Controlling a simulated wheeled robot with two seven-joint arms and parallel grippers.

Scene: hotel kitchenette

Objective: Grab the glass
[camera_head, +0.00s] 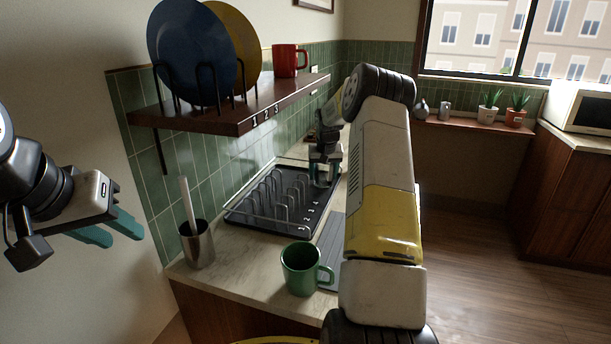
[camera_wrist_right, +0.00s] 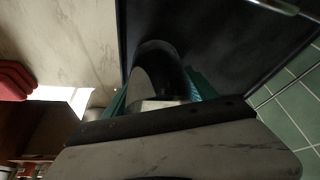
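The glass (camera_head: 321,176) is a small clear tumbler at the far right corner of the dark drying rack, partly hidden by my right gripper (camera_head: 325,163). In the right wrist view a rounded, see-through shape that looks like the glass (camera_wrist_right: 160,65) sits between the teal fingers of the right gripper (camera_wrist_right: 160,90). One finger is on each side of it, close to its wall. I cannot tell whether they press on it. My left gripper (camera_head: 112,232) is open and empty at the left, away from the counter.
The drying rack (camera_head: 240,215) stands on the counter. A green mug (camera_head: 299,270) and a metal utensil cup (camera_head: 197,246) stand nearer. A wall shelf (camera_head: 235,112) above holds a blue plate (camera_head: 190,55), a yellow plate and a red mug (camera_head: 288,61).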

